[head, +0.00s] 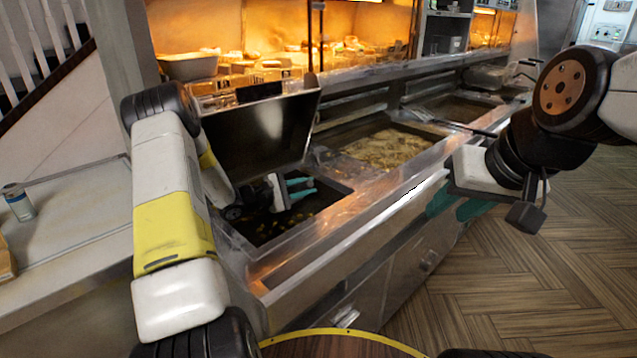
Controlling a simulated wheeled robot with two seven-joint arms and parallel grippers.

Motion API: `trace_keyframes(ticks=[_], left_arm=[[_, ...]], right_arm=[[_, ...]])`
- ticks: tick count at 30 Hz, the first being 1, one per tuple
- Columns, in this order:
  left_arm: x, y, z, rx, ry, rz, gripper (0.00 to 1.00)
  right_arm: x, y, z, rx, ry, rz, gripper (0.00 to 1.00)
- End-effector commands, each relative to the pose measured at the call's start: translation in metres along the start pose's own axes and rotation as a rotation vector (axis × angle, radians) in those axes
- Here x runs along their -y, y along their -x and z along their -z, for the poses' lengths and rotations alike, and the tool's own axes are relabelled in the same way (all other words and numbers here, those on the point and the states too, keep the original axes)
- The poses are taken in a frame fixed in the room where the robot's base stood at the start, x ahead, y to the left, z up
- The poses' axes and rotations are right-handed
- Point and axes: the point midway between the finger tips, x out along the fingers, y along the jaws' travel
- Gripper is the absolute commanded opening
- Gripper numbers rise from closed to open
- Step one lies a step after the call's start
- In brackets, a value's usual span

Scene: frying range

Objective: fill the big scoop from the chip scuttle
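My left gripper (309,187) reaches into a dark sunken bin (262,232) with small yellow bits at its bottom. Its two teal fingers are apart with nothing visible between them. A lighter well with pale yellow chips (390,150), which looks like the chip scuttle, lies to the right of that bin. A long dark handle (455,124) lies across the range beyond the chips; I cannot tell whether it belongs to the big scoop. My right gripper (458,209) hangs beside the range's front edge, its teal fingers apart and partly hidden by its own body.
A raised steel panel (262,130) stands over the left bin. The steel front ledge (350,235) runs along the range. A lit warming cabinet (260,60) stands behind. A can (19,203) is on the left counter. The wooden floor (530,260) at right is clear.

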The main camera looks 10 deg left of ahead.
Motion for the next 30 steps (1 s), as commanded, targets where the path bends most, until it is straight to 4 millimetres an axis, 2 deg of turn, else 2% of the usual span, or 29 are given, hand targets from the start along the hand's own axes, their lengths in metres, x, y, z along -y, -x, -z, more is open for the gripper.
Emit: trace_keyframes(ticks=[4, 16, 30], left_arm=[[-0.005, 0.002, 0.010, -0.001, -0.002, -0.001, 0.00], [0.024, -0.004, 0.005, -0.031, -0.160, 0.017, 0.00], [0.003, -0.003, -0.024, -0.039, -0.205, 0.020, 0.00]], right_arm=[[0.000, 0.000, 0.000, 0.000, 0.000, 0.000, 0.36], [0.000, 0.000, 0.000, 0.000, 0.000, 0.000, 0.36], [0.000, 0.000, 0.000, 0.000, 0.000, 0.000, 0.36]])
